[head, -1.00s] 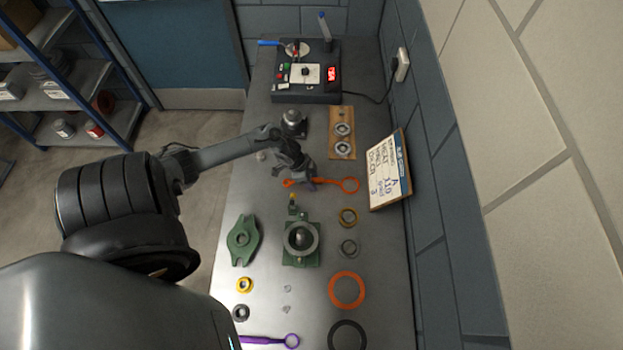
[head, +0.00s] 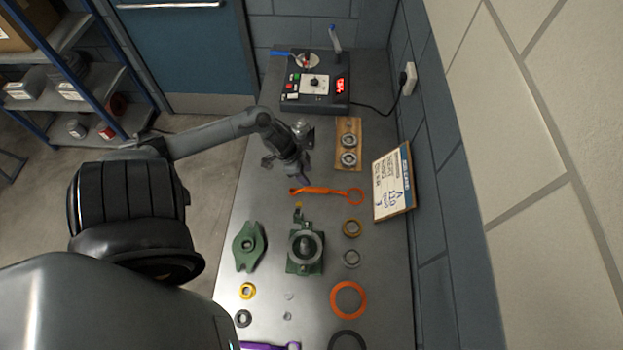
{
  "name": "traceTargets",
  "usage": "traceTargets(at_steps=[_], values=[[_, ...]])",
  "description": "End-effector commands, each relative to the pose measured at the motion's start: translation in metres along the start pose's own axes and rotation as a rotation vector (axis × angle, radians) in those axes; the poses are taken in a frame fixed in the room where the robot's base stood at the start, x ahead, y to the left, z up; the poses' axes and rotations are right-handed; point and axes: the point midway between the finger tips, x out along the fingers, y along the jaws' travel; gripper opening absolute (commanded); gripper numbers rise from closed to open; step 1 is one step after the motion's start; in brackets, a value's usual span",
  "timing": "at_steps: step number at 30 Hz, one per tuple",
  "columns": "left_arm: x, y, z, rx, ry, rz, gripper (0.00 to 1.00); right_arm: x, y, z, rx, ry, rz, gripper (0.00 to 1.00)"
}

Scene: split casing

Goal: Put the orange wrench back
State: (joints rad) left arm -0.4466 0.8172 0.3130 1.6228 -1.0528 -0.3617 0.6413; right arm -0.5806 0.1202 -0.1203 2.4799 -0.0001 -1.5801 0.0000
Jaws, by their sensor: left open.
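The orange wrench (head: 328,191) lies flat on the metal bench, its ring end (head: 355,196) to the right and its open end to the left. My left gripper (head: 303,179) is open, just above and behind the wrench's left half, and apart from it as far as I can see. Nothing shows between its fingers. My right gripper is not in view.
A green casing (head: 304,249) and a green flange (head: 249,246) lie in front. Rings (head: 348,299) lie at the right front, a purple wrench (head: 268,346) at the near edge.

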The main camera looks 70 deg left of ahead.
Motion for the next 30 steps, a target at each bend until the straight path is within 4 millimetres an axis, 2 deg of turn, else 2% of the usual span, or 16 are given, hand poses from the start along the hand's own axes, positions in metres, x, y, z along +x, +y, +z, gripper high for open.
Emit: traceTargets(at_steps=[2,5,8,9,11,15,18,21,25,30], values=[[0.001,0.008,-0.002,0.012,0.001,-0.011,0.51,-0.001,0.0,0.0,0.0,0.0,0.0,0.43],[0.012,0.029,-0.013,0.046,0.01,-0.054,0.51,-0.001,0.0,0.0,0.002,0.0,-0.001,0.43],[0.025,0.065,-0.035,0.08,0.023,-0.133,0.51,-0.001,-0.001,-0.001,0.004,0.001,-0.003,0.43],[0.027,0.083,-0.047,0.084,0.028,-0.168,0.51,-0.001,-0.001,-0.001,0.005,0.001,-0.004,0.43],[0.025,0.111,-0.064,0.076,0.03,-0.217,0.51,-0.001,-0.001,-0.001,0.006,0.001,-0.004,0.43],[0.0,0.175,-0.098,-0.014,0.009,-0.278,0.51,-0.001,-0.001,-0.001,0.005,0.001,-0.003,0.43],[-0.027,0.214,-0.112,-0.104,-0.023,-0.264,0.51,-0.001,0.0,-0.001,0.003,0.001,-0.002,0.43],[-0.051,0.245,-0.118,-0.183,-0.056,-0.221,0.51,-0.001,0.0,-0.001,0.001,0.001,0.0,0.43],[-0.072,0.268,-0.121,-0.245,-0.083,-0.168,0.51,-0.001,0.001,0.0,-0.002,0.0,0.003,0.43],[-0.079,0.276,-0.121,-0.265,-0.095,-0.146,0.51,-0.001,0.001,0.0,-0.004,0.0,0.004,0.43]])
